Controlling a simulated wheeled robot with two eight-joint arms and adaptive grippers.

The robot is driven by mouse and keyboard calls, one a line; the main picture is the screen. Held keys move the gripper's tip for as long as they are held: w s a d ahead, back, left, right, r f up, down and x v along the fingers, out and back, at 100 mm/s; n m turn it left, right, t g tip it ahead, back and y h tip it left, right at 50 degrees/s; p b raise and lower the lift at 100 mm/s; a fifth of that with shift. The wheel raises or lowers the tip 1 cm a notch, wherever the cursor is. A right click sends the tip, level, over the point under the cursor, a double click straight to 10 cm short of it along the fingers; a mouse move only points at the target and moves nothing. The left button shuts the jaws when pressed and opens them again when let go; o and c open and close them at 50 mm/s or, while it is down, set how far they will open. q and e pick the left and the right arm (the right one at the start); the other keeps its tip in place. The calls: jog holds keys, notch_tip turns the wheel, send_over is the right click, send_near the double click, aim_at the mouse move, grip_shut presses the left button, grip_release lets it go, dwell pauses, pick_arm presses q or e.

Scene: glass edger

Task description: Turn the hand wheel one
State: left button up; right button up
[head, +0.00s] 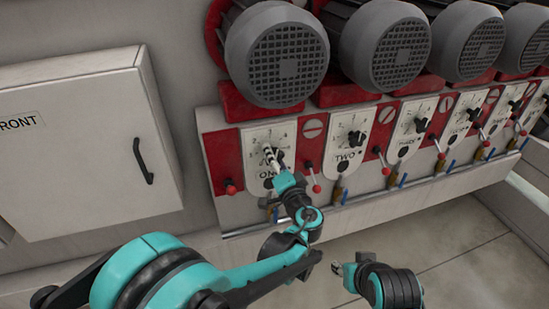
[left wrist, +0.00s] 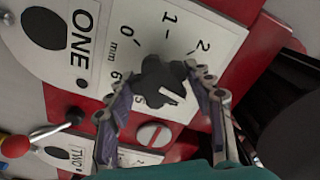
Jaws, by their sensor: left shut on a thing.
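In the head view the gripper mostly hides the wheel. My right gripper (head: 337,268) is low, away from the panel, and its jaw is too small to read.
More dials stand to the right, such as TWO (head: 350,141). Red-balled levers (head: 316,188) stick out between them. Large grey motors (head: 289,62) overhang the panel. A white cabinet door (head: 75,150) with a black handle is on the left. The floor (head: 450,245) is clear.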

pick_arm(q)
jog(key=m, duration=0.3)
jog(key=shift+m, duration=2.1)
jog(key=o, duration=1.2)
jog(key=shift+s, duration=0.1)
jog(key=v, duration=0.7)
jog(key=shift+s, duration=0.1)
